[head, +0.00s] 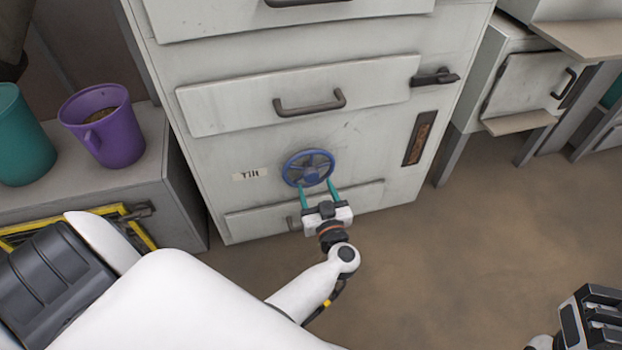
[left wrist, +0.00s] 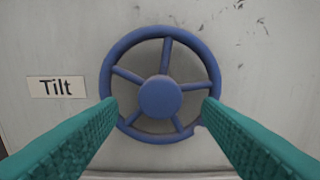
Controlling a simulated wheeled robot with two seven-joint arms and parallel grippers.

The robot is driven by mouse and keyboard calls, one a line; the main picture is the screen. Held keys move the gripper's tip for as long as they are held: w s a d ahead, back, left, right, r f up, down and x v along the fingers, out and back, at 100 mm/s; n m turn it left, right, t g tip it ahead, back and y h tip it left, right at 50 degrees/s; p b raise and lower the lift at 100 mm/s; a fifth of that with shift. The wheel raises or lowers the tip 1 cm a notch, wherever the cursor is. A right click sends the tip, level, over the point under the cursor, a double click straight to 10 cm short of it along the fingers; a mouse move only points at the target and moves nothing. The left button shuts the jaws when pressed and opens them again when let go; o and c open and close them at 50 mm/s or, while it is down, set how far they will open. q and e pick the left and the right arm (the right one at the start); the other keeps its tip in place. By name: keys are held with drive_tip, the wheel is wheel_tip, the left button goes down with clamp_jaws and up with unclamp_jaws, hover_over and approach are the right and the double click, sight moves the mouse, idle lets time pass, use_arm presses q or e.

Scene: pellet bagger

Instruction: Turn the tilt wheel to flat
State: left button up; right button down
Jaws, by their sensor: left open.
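The tilt wheel is a blue spoked handwheel (head: 308,168) on the grey front of a cabinet, right of a small label reading "Tilt" (head: 249,174). In the left wrist view the wheel (left wrist: 160,97) fills the middle, with its round hub and several spokes in plain sight. My left gripper (head: 318,187) is open, its teal fingers on either side of the wheel's lower rim. In the left wrist view the fingertips (left wrist: 160,106) lie near the rim's left and right edges; I cannot tell whether they touch. My right gripper (head: 598,312) shows only partly at the lower right corner, its fingers unclear.
Drawers with dark handles (head: 311,103) lie above and below the wheel. A black latch (head: 434,77) is at the upper right. A purple mug (head: 118,140) and a teal cup (head: 20,140) stand on a grey ledge at left. The brown floor (head: 470,250) at right is clear.

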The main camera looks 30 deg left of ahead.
sight(312, 179)
use_arm(q)
drive_tip(key=shift+b+x, duration=0.8)
drive_tip(key=shift+x, duration=1.95)
clamp_jaws()
